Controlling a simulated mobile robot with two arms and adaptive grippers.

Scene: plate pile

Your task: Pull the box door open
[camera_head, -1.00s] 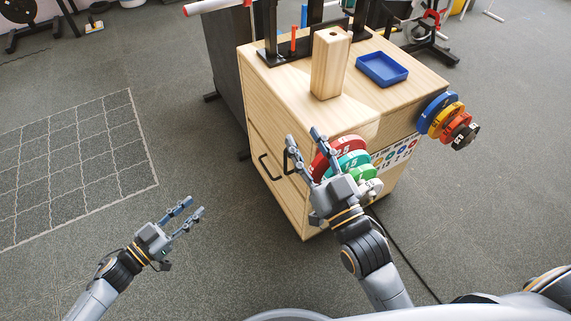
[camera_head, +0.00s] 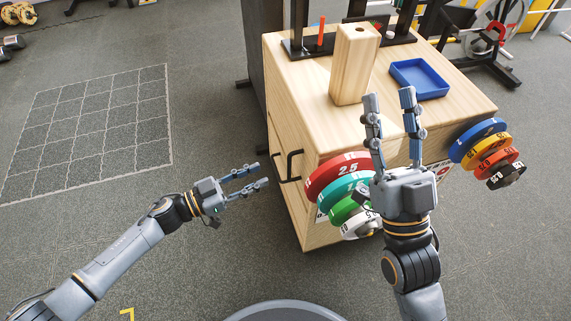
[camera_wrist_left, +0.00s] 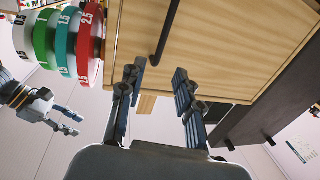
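The wooden box (camera_head: 310,75) stands at the centre right of the head view. A black bar handle (camera_head: 292,164) sits on its left-facing door side (camera_head: 296,200); the door looks closed. My left gripper (camera_head: 260,175) is open and empty, a short way left of the handle, fingers pointing at it. In the left wrist view, the handle (camera_wrist_left: 166,28) is beyond the two spread fingers (camera_wrist_left: 160,72), in front of the wooden panel (camera_wrist_left: 215,45). My right gripper (camera_head: 390,98) is open and empty, fingers up, in front of the box's front corner area.
Coloured weight plates (camera_head: 338,172) hang on the box front, close to my right gripper; more plates (camera_head: 490,155) hang at its right. A wooden block (camera_head: 354,65) and blue tray (camera_head: 420,78) are on top.

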